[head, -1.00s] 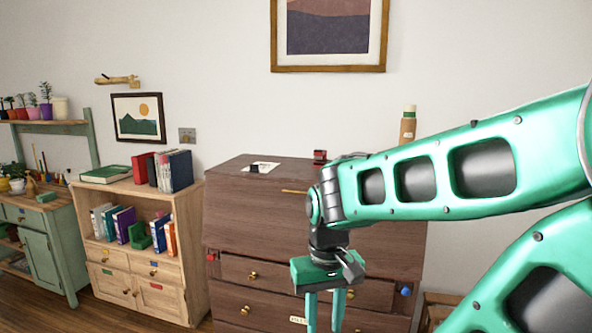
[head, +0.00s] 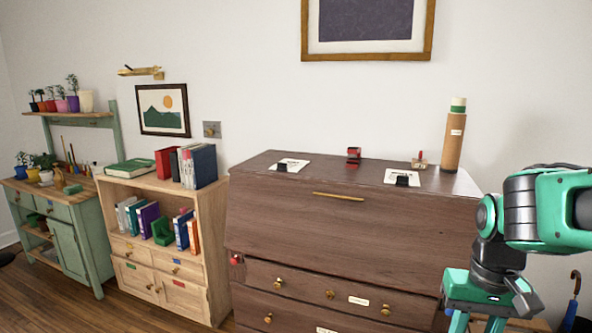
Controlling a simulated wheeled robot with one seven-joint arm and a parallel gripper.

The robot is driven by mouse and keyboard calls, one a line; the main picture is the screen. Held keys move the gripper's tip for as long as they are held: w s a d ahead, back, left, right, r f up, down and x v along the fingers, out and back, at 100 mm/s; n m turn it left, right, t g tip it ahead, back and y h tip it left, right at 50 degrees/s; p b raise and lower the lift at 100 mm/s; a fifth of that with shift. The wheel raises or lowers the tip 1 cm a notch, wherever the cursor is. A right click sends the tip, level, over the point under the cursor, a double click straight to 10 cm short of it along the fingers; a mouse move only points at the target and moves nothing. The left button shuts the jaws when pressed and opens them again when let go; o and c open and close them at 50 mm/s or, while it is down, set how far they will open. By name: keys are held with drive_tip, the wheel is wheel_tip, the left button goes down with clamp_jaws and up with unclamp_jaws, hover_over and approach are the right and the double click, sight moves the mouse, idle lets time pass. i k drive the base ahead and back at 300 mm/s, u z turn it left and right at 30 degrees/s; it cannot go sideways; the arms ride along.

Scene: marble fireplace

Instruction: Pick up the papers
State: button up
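One white sheet of paper (head: 294,163) lies on top of the dark wooden cabinet toward its left, with a small black object (head: 281,168) at its front edge. Another white paper (head: 391,177) lies near the right front edge of the same top, with a second black object (head: 402,181) on it. My gripper (head: 473,325) hangs at the lower right, in front of the cabinet's right side and well below its top. Its fingers point down and are cut off by the frame's lower edge. They look apart, with nothing seen between them.
The dark cabinet (head: 335,224) has a closed front and drawers below. A small red item (head: 353,155), a small wooden item (head: 419,161) and a tall brown tube (head: 454,137) stand at its back. A bookshelf (head: 202,240) stands close on the left. Wood floor shows at lower left.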

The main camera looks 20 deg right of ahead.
sight(286, 165)
drive_tip(key=z, duration=0.05)
drive_tip(key=i, duration=1)
drive_tip(key=u, duration=0.05)
